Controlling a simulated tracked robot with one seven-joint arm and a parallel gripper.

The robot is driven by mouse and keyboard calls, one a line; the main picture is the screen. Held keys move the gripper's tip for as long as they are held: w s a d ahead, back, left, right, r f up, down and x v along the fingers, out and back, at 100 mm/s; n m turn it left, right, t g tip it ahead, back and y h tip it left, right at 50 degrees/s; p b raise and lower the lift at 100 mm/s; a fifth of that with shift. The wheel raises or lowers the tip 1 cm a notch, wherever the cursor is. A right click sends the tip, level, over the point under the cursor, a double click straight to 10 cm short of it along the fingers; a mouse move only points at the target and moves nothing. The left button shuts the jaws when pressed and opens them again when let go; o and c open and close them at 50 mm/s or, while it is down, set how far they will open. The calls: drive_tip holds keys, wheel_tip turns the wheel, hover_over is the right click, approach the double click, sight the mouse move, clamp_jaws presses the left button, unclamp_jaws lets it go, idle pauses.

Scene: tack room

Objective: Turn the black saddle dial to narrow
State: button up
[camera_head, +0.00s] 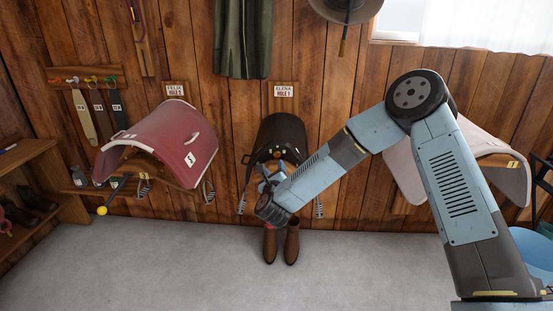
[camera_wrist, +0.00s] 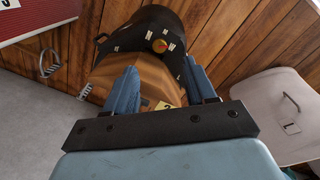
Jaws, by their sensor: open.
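The black saddle (camera_head: 284,130) sits on a wooden rack against the plank wall, and it also shows at the top of the wrist view (camera_wrist: 172,22). Its round dial (camera_wrist: 160,46), with red and yellow on its face, has several small white labels around it. I cannot read the labels or tell the dial's setting. In the head view my gripper partly covers that end of the saddle. My gripper (camera_head: 268,184) is in front of the saddle. In the wrist view its two blue fingers (camera_wrist: 163,73) are apart with nothing held between them, and the dial lies beyond their tips.
A red saddle (camera_head: 165,142) is on a rack to the left, and a pale saddle (camera_head: 500,165) on one to the right, behind my arm. Brown boots (camera_head: 291,246) stand on the floor below. The wooden rack (camera_wrist: 130,78) lies beneath the fingers. The grey floor is mostly clear.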

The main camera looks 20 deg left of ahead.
sight(276, 155)
drive_tip(key=shift+s+a+f+m+h, duration=0.1)
drive_tip(key=shift+s+f+m+h, duration=0.1)
drive_tip(key=shift+f+m, duration=0.3)
drive_tip(key=shift+s+f+m+h, duration=0.1)
drive_tip(key=shift+f+m+h, duration=0.1)
drive_tip(key=shift+f+m, duration=0.3)
drive_tip(key=shift+w+t, duration=0.15)
drive_tip(key=shift+t, duration=0.15)
drive_tip(key=x, duration=1.3)
drive_tip(key=shift+w+f, duration=0.1)
drive_tip(key=shift+w, duration=0.1)
drive_tip(key=shift+c, duration=0.4)
drive_tip(key=c, duration=0.9)
drive_tip(key=shift+c, duration=0.2)
